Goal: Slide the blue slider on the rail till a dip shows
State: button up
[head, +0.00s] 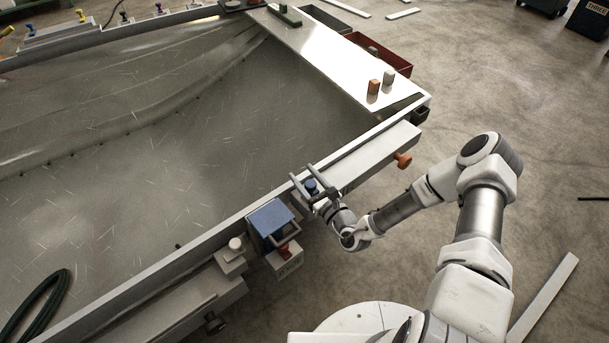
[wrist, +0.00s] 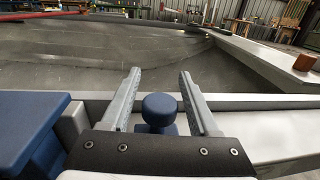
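A round blue knob (head: 311,185), which looks like the blue slider's top, stands at the near edge of the hull panel, by a pale rail (head: 372,157). In the wrist view the knob (wrist: 159,109) sits between the two fingers of my gripper (wrist: 160,72), with a gap on each side. My gripper (head: 301,172) is open around the knob, and its fingertips reach past it toward the panel. The grey panel (head: 190,110) looks smooth with scratches and faint curved bands; I see no clear dip.
A blue box (head: 268,217) with a handle and a red part stands close left of my gripper. A white knob (head: 235,244) is further left. Two small blocks stand on a white shelf (head: 340,62). Floor at right is mostly clear.

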grip_shut()
dwell(1.2)
